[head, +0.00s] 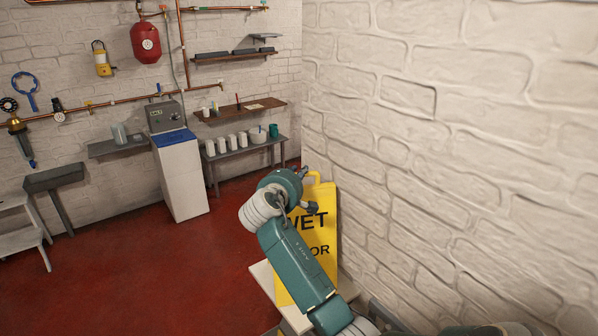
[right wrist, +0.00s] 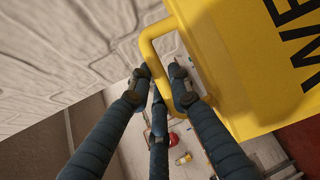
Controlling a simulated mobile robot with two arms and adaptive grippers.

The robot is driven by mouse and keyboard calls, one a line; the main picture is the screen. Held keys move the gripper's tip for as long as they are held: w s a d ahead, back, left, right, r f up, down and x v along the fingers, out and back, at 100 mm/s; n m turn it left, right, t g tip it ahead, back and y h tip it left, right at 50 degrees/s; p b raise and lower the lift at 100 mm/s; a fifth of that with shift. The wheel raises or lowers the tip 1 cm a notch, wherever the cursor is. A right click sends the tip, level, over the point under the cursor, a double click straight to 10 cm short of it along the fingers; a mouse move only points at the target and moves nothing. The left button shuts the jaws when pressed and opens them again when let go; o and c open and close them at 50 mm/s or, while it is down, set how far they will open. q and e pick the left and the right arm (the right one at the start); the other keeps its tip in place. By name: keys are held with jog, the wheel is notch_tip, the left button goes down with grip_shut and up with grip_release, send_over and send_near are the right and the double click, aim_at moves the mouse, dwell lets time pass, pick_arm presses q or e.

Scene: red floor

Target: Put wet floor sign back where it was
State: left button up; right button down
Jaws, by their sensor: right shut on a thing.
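The yellow wet floor sign (head: 325,240) is upright near the right-hand brick wall, with black lettering partly covered by my right arm. My right gripper (head: 306,204) is at its top, beside the handle. In the right wrist view, the yellow sign (right wrist: 225,65) fills the upper right. There, my right gripper's fingers (right wrist: 164,78) are closed around the looped handle (right wrist: 146,50). The sign's lower edge is partly hidden, so I cannot tell whether it rests on anything. My left gripper is not in view.
A pale flat surface (head: 263,277) shows below the sign. The brick wall (head: 460,150) is close on the right. A white cabinet (head: 182,180) and a low shelf with several cups (head: 240,142) stand at the back. Red floor (head: 130,270) is open on the left.

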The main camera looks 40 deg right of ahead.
jog(key=shift+d+r, duration=0.1)
jog(key=shift+d, duration=0.1)
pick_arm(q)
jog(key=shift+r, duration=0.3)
pick_arm(e)
jog(key=shift+f, duration=0.2)
jog(key=c, duration=1.6)
grip_release()
jog(key=shift+s, duration=0.1)
